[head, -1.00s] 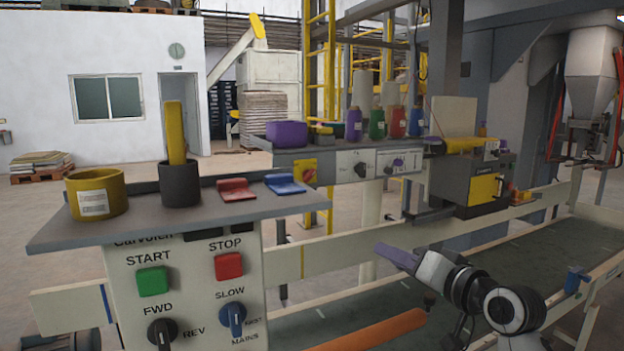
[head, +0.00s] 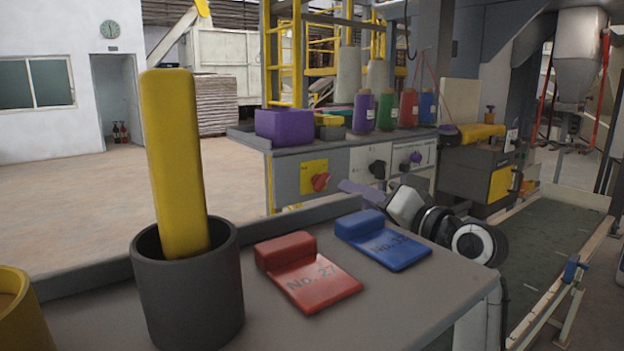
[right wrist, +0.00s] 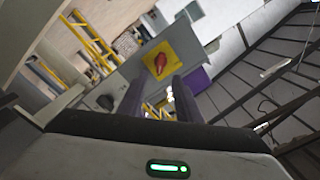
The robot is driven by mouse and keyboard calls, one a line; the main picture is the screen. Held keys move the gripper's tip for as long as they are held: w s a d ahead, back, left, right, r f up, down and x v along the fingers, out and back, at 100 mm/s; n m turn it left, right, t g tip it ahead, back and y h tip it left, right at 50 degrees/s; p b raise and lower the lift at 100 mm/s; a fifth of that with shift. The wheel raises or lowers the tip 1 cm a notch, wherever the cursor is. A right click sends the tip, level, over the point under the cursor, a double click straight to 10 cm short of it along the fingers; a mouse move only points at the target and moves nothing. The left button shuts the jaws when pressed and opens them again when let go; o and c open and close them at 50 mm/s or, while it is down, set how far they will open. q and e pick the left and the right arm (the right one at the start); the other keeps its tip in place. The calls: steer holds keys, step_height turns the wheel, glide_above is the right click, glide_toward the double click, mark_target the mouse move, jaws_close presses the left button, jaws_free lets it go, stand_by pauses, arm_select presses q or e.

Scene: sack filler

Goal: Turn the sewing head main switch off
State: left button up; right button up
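A red rotary switch (head: 320,182) sits on a yellow plate (head: 308,172) on the grey left part of the sewing head control panel (head: 290,183). It also shows in the right wrist view (right wrist: 160,63), beyond my fingertips. My right gripper (head: 352,187) is in front of the panel, to the right of the red switch in the head view. In the right wrist view its two purple-grey fingers (right wrist: 158,92) are apart with nothing held between them. The switch appears clear of the fingers. Its position marks are too small to read. My left gripper is not in view.
A black knob (head: 377,169) and a purple knob (head: 415,158) are on the same panel. A nearer grey table holds a dark cup (head: 188,295), a red tag (head: 308,278) and a blue tag (head: 385,245).

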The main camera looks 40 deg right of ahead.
mark_target(326, 182)
steer(key=w, duration=0.6)
steer(key=w+d+p, duration=0.1)
steer(key=w, duration=0.2)
jaws_close()
